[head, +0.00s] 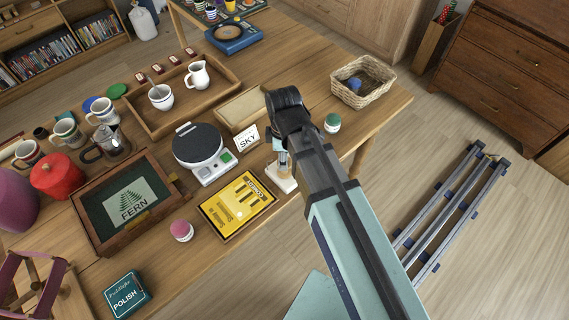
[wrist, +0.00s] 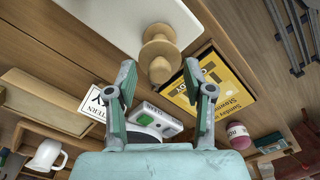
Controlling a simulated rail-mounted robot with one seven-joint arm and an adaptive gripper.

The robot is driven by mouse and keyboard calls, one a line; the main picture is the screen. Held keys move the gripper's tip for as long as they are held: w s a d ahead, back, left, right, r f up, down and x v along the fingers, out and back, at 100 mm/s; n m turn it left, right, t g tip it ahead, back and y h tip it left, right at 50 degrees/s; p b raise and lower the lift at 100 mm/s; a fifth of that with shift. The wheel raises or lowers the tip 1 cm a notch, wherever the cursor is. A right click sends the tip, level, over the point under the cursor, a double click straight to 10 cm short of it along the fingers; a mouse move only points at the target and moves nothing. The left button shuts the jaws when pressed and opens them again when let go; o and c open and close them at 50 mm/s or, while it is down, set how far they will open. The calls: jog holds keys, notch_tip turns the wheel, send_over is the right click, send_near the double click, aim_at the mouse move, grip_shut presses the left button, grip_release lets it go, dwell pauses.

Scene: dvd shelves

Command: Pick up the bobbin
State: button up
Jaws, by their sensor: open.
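The bobbin (wrist: 160,48) is a pale wooden spool with a wide flange and a rounded end. It shows in the upper middle of the wrist view, against a white surface (wrist: 115,18). My gripper (wrist: 163,82) is open, with its two fingers apart on either side below the bobbin in the picture. The bobbin's rounded end appears between and just past the fingertips; I see no contact. In the head view my gripper (head: 282,160) is over the table beside the yellow book, partly behind my arm. I cannot make out the bobbin clearly there.
A green-topped jar (head: 333,123) and a wicker basket (head: 363,84) are toward the table's right end.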

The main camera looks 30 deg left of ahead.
jog(key=shift+f+p, duration=0.4)
jog(key=shift+f, duration=2.35)
jog(key=c, duration=0.7)
